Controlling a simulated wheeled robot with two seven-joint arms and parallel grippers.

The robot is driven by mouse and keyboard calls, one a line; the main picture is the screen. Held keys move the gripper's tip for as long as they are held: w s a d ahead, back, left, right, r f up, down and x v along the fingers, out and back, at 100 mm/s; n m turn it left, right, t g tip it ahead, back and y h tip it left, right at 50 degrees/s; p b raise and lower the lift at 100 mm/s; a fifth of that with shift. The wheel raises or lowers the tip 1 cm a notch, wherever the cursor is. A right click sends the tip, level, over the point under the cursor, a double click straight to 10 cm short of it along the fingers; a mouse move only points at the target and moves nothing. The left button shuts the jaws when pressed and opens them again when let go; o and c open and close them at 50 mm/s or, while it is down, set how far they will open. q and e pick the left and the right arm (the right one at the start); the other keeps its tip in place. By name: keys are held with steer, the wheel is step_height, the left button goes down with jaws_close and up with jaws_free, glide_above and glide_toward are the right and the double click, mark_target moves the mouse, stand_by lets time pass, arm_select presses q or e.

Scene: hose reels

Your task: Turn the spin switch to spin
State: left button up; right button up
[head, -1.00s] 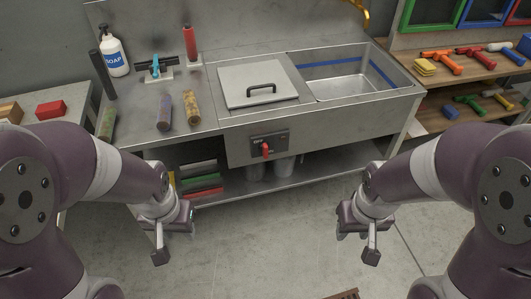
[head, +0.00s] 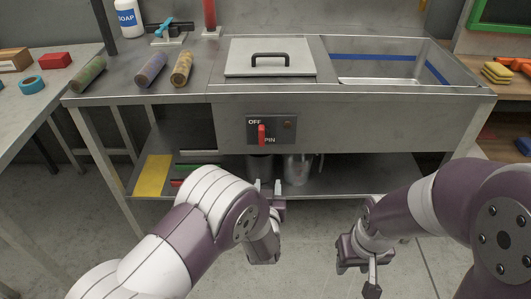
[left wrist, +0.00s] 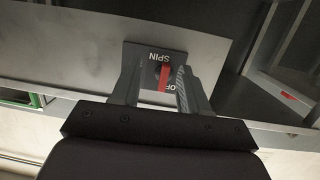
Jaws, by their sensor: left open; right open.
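The lever looks upright in the head view. My left gripper (head: 268,186) is open and empty, below and in front of the switch. In the left wrist view the lever (left wrist: 164,77) appears between the open fingers (left wrist: 158,62), with the lettering upside down; contact is not visible. My right gripper (head: 358,280) is open and empty, low at the right.
The sink cabinet (head: 350,122) has a lidded section (head: 240,67) and an open basin. A lower shelf (head: 370,180) holds metal containers and coloured boxes behind my left gripper. A side table (head: 50,95) stands left, wooden shelves right. Floor between my arms is clear.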

mark_target(262, 140)
arm_select(q)
step_height(262, 140, up, 5)
steer(key=a+t, duration=0.2)
steer(key=shift+n+y, duration=0.3)
steer(key=shift+y, duration=0.1)
steer(key=w+b, duration=0.1)
steer(key=w, duration=0.3)
steer(key=w+b, duration=0.1)
steer(key=w, duration=0.4)
steer(key=w+b, duration=0.1)
steer(key=w, duration=0.3)
steer(key=shift+w+d, duration=0.25)
arm_select(e)
steer(key=shift+s+a+f, duration=0.1)
steer(key=shift+a+f, duration=0.05)
steer(key=shift+f, duration=0.4)
steer(key=shift+s+a+f, duration=0.1)
steer(key=shift+f, duration=0.45)
arm_select(q)
jaws_close()
